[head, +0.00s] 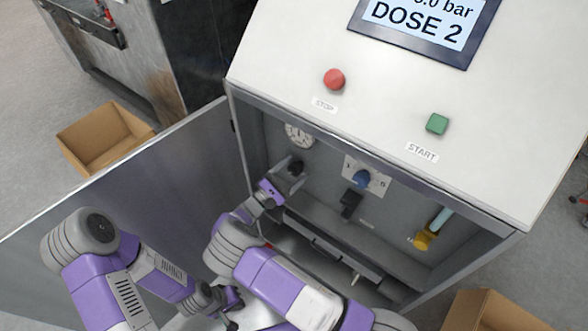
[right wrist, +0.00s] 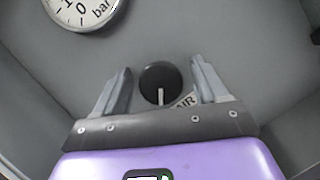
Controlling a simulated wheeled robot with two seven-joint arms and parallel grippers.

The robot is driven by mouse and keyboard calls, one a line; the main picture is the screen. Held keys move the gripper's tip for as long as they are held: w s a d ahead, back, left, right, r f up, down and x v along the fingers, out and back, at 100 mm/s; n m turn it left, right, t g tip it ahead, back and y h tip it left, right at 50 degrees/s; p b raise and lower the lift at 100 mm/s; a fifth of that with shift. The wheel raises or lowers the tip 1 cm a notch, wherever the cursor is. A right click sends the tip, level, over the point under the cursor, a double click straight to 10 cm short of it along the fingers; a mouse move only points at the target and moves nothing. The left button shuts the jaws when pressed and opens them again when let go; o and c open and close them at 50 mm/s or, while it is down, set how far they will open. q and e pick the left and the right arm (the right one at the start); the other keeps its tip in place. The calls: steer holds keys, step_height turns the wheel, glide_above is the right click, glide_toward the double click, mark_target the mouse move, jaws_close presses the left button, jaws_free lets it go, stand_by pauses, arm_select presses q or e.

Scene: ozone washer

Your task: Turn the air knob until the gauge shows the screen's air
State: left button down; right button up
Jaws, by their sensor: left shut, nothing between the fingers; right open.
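The round black air knob (right wrist: 161,80) has a pale pointer line toward the bottom of the picture, with a partly hidden AIR label (right wrist: 187,101) beside it. My right gripper (right wrist: 162,88) is open, its fingers on either side of the knob with visible gaps. In the head view my right gripper (head: 286,178) reaches into the cabinet below the gauge (head: 299,135). The gauge also shows in the right wrist view (right wrist: 85,8), but is cut off and its needle cannot be read. The screen (head: 420,22) reads "bar" and "DOSE 2"; its top is cut off. My left gripper (head: 232,303) is shut and empty.
A blue knob on a dial plate (head: 376,168) and a yellow-handled valve (head: 424,240) sit right of the air knob. The open door (head: 150,190) stands at the left. Red stop (head: 334,79) and green start (head: 437,124) buttons sit on top. Cardboard boxes stand outside.

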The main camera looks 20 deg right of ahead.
steer(key=p+v, duration=0.1)
steer(key=v, duration=0.6)
stand_by(0.4)
